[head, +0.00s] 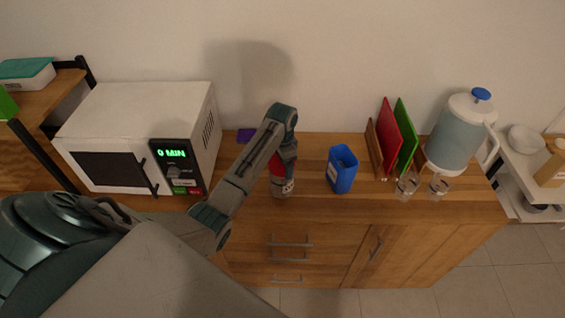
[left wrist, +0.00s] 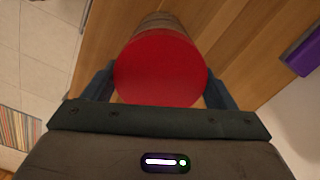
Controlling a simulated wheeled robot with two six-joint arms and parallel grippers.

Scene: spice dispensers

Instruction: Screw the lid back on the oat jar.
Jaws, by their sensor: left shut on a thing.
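The oat jar (head: 282,187) stands upright on the wooden counter, right of the microwave, with a label on its side. Its red lid (left wrist: 160,68) is at the top of the jar; in the left wrist view it covers most of the jar (left wrist: 163,20). My left gripper (left wrist: 160,88) is shut on the red lid from above, one finger on each side. In the head view the left gripper (head: 284,165) is partly hidden by my arm. I cannot tell how far the lid is turned on. My right gripper is not in view.
A blue container (head: 342,172) stands right of the jar. Further right are red (head: 398,140) and green boards, two glasses (head: 407,186) and a drink dispenser (head: 455,135). A microwave (head: 140,135) is left. A purple item (head: 245,135) lies behind. The counter's front edge is close.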

